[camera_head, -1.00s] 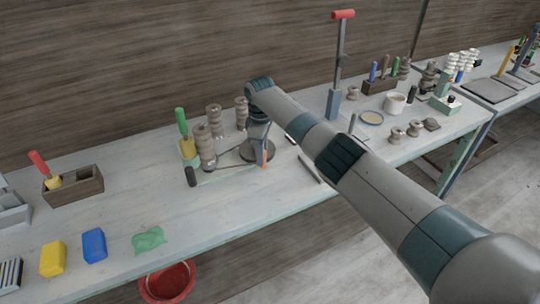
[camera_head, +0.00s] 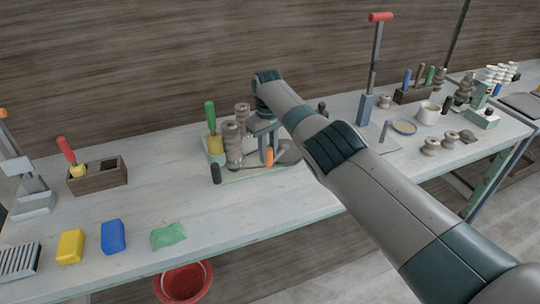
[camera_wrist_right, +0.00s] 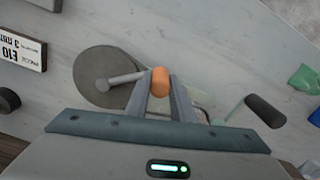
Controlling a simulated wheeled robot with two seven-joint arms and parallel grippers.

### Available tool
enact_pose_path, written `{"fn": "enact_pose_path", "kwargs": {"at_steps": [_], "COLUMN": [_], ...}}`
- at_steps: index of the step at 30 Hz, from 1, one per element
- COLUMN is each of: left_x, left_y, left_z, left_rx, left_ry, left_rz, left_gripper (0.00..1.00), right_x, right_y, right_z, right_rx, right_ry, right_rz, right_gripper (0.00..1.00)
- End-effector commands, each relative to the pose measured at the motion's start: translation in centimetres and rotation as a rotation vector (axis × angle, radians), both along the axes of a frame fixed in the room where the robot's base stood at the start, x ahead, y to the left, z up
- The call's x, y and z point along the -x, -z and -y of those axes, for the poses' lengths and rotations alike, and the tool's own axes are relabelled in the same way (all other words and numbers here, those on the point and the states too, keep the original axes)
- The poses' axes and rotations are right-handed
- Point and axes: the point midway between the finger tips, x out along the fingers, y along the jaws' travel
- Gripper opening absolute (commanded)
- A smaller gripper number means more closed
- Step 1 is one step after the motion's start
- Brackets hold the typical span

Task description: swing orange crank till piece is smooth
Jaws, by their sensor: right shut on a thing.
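The orange crank handle (camera_head: 268,156) stands on a board on the workbench. It shows in the wrist view (camera_wrist_right: 160,80) between the fingers of my right gripper (camera_wrist_right: 160,88), which is shut on it. A grey arm (camera_wrist_right: 125,78) runs from the handle to the hub on a round grey disc (camera_wrist_right: 92,62). In the head view my right gripper (camera_head: 267,150) reaches down from above, and the disc (camera_head: 288,153) lies just right of the handle. Ribbed grey-brown stacks (camera_head: 233,145) stand left of the crank; I cannot tell which is the piece or how smooth it is. My left gripper is out of view.
A black grip (camera_head: 216,173) and a green-handled tool (camera_head: 211,116) are left of the crank. A red-topped lever (camera_head: 380,17) rises at right behind my arm. Sponges, a green cloth (camera_head: 168,235) and a wooden box (camera_head: 97,177) lie left; bare bench lies between.

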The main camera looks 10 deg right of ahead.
Motion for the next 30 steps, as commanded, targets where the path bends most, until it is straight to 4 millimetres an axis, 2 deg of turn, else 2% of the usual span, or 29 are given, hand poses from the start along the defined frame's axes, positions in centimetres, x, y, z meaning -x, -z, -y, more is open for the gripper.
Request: {"fn": "enact_pose_path", "kwargs": {"at_steps": [12,13,15,25,30], "left_x": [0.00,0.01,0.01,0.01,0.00], "left_y": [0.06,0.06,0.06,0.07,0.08], "left_z": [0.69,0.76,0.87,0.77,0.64], "left_rx": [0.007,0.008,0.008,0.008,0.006], "left_ry": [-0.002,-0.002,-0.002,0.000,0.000], "left_rz": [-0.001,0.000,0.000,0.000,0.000], "left_gripper": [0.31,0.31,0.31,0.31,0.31], "right_x": [-0.16,-0.17,-0.16,-0.12,-0.18], "right_y": [-0.23,-0.23,-0.23,-0.19,-0.99], "right_z": [-0.29,-0.29,-0.26,-0.12,-0.12], "right_rx": [-0.005,-0.006,-0.004,-0.002,-0.002], "right_ry": [-0.005,-0.005,-0.005,-0.003,-0.004], "right_rz": [0.005,0.006,0.006,0.003,0.004], "right_gripper": [0.00,0.29,0.40,0.40,0.40]}}
